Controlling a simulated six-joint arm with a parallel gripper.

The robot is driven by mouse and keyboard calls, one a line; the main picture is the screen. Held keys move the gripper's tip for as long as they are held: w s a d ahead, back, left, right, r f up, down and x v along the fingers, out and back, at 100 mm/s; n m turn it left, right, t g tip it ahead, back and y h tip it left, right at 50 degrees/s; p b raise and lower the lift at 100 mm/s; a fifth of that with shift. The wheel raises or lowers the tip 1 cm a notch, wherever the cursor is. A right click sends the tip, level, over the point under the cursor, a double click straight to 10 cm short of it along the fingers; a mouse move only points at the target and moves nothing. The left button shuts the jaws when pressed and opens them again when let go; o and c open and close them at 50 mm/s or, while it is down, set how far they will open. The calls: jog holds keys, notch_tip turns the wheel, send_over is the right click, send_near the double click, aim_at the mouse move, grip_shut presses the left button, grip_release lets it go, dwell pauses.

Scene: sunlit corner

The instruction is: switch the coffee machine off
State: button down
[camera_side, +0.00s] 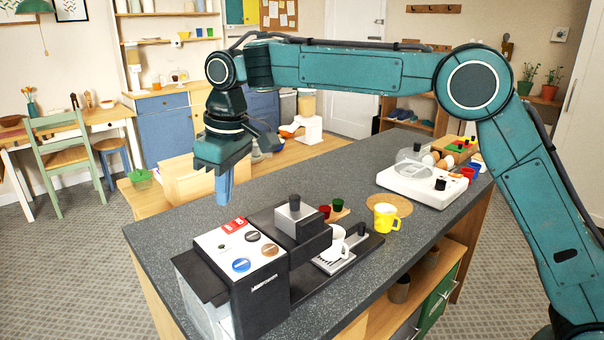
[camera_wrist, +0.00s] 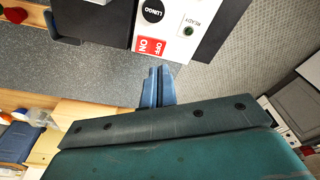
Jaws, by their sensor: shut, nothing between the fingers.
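The coffee machine (camera_side: 262,300) stands at the near left of the dark counter, with a white top panel and black body. Its red switch (camera_side: 233,225), marked ON and OFF, sits at the back edge of the panel; the switch also shows in the wrist view (camera_wrist: 151,46). I cannot tell which side is pressed. A small dark green READY lamp (camera_wrist: 188,31) is beside it. My gripper (camera_side: 223,204) points down, its blue fingers shut and empty, above and just behind the switch. In the wrist view, the fingertips (camera_wrist: 157,72) appear just short of the switch, apart from it.
A white cup (camera_side: 338,241) stands on the machine's drip tray under the spout. A white appliance (camera_side: 424,186) stands farther back.

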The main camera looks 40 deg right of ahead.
jog(key=shift+r, duration=1.1)
jog(key=shift+d, duration=0.1)
jog(key=s+d+r+m+t, duration=0.1)
jog(key=s+d+r+m, duration=0.15)
jog(key=s+d, duration=0.5)
jog(key=s+d+r+m+t, duration=0.1)
jog(key=s+d+r, duration=0.3)
jog(key=s+d, duration=0.3)
jog(key=s+d+f+m+t, duration=0.1)
jog(key=s+d+f, duration=0.2)
jog(key=s, duration=0.7)
jog(key=s+d+f+m+t, duration=0.1)
jog(key=s+d+f, duration=0.3)
jog(key=s, duration=0.5)
jog(key=shift+s+d+f+h, duration=0.25)
jog(key=shift+s+f+h, duration=0.15)
jog(key=shift+f, duration=0.7)
jog(key=shift+m, duration=0.25)
